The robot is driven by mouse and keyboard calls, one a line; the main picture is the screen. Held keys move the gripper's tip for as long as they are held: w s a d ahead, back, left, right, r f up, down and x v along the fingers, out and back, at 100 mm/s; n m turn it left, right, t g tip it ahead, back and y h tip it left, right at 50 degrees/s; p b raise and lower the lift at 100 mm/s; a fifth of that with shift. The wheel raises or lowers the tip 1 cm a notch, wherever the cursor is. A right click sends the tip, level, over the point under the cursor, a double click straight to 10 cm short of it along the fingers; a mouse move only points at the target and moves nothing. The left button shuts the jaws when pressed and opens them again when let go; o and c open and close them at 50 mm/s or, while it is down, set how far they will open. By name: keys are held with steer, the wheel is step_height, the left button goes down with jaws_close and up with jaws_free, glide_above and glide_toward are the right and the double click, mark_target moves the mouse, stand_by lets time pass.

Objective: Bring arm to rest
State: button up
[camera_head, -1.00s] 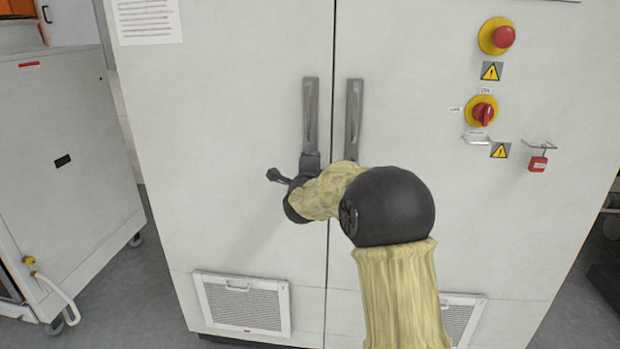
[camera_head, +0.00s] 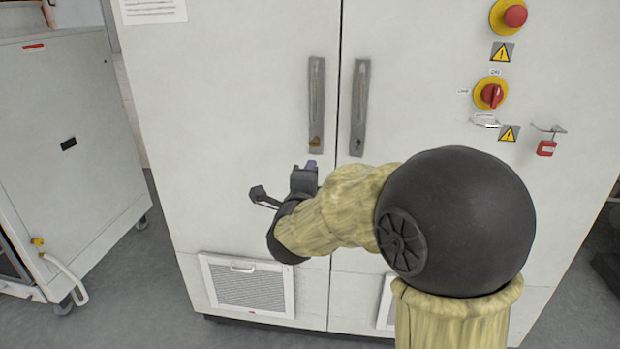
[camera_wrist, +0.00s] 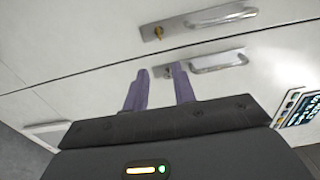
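My gripper (camera_wrist: 159,70) shows in the wrist view with two purple fingers apart and nothing between them. In the head view my gripper (camera_head: 311,166) is small and mostly hidden behind its own black wrist. It is just below the left door handle (camera_head: 316,105) of the grey-white cabinet (camera_head: 240,130), apart from it as far as I can see. My arm is bent, with its black elbow close to the camera at the right. The right door handle (camera_head: 359,108) stands beside the left one, and both doors look closed.
A red stop button (camera_head: 515,16), a red rotary switch (camera_head: 492,95) and a red padlock (camera_head: 546,148) are on the right door. A vent grille (camera_head: 249,287) is low on the left door. A wheeled grey unit (camera_head: 70,160) stands at the left, with floor between.

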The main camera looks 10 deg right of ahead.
steer(key=shift+s, duration=0.15)
steer(key=s+f+n+g+y, duration=0.3)
steer(key=s+f+n+g, duration=0.1)
steer(key=f+n, duration=0.3)
steer(key=s+f+n+g+y, duration=0.3)
steer(key=s+f+n, duration=0.2)
steer(key=f+n, duration=0.25)
steer(key=s+d+f+n+g, duration=0.2)
steer(key=s+f+n+g, duration=0.2)
steer(key=s, duration=0.3)
steer(key=s+d+f+n+g, duration=0.2)
steer(key=s+f+n+g, duration=0.15)
steer(key=s, duration=0.45)
steer(key=w+p+v, duration=0.3)
steer(key=p+v, duration=0.9)
steer(key=p, duration=0.1)
steer(key=w+a+r+p+v, duration=0.1)
steer(key=w+p+v, duration=0.1)
steer(key=p+v, duration=1.1)
steer(key=shift+w+r, duration=0.2)
steer(key=shift+w, duration=0.25)
